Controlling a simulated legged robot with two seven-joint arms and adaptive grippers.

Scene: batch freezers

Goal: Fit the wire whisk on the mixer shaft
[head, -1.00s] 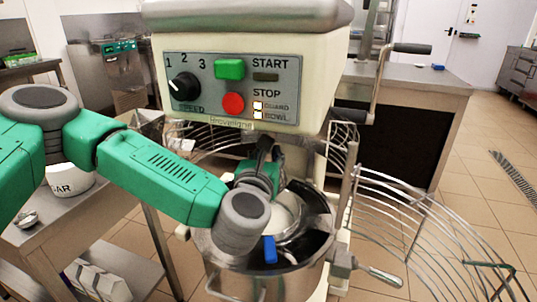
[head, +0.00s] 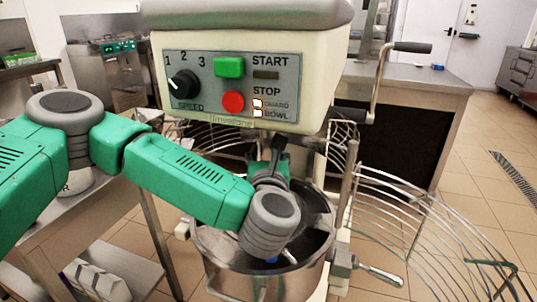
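The mixer (head: 315,75) stands in the middle of the head view, with its steel bowl (head: 232,277) below the head. My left arm reaches in from the left, and its wrist hangs over the bowl's mouth. My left gripper (head: 277,148) is a dark shape beyond the wrist, close under the mixer head. Its fingertips are too covered to show whether they are open or hold anything. I cannot make out the wire whisk or the mixer shaft; my wrist and gripper block that area. A small blue piece and a thin pale rod (head: 290,257) show in the bowl, just below my wrist. My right gripper is out of view.
The wire bowl guard (head: 430,225) is swung out to the right. A crank lever (head: 385,80) and a side handle (head: 370,270) stick out on the right. A steel table (head: 115,232) with a white container stands at left. A counter is behind.

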